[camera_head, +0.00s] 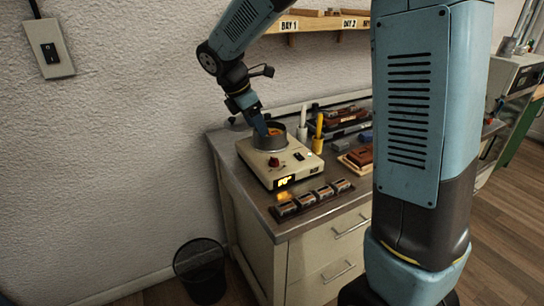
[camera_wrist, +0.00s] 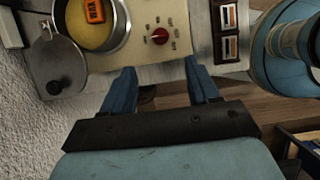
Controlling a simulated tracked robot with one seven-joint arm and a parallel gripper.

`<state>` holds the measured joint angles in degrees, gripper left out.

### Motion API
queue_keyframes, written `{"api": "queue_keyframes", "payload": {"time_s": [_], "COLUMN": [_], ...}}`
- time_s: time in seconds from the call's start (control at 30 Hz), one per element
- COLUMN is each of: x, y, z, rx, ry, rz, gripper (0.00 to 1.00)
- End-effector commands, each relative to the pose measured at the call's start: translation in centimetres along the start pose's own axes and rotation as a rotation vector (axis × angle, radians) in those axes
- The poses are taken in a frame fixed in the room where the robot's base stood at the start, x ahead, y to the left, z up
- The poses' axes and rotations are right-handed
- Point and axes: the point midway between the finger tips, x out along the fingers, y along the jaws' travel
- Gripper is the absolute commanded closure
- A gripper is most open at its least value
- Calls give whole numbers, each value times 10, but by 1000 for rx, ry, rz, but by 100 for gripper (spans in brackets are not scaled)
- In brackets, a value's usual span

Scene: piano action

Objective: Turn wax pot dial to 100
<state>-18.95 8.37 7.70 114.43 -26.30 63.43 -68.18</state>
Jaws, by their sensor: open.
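The wax pot (camera_head: 292,155) is a cream box with a round metal pot on top, standing on the workbench. My gripper (camera_wrist: 158,76) is open and empty, apart from the dial. In the head view my gripper (camera_head: 262,126) overlaps the pot.
An open metal lid (camera_wrist: 58,65) hangs beside the pot. A rack of small blocks (camera_head: 313,199) lies in front of the box. A yellow tool and a white tool (camera_head: 303,120) stand behind it. A black bin (camera_head: 201,270) is on the floor left of the bench.

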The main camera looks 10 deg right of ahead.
Motion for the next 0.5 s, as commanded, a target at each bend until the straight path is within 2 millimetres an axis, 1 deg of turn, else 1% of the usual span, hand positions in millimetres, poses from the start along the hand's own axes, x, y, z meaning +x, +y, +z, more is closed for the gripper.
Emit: {"api": "queue_keyframes", "payload": {"time_s": [0.17, 0.5], "x": [16, 74], "y": [0, 0], "z": [0, 0], "rx": [-4, -1], "ry": [-2, -1], "rz": [-3, -3], "gripper": [40, 40]}}
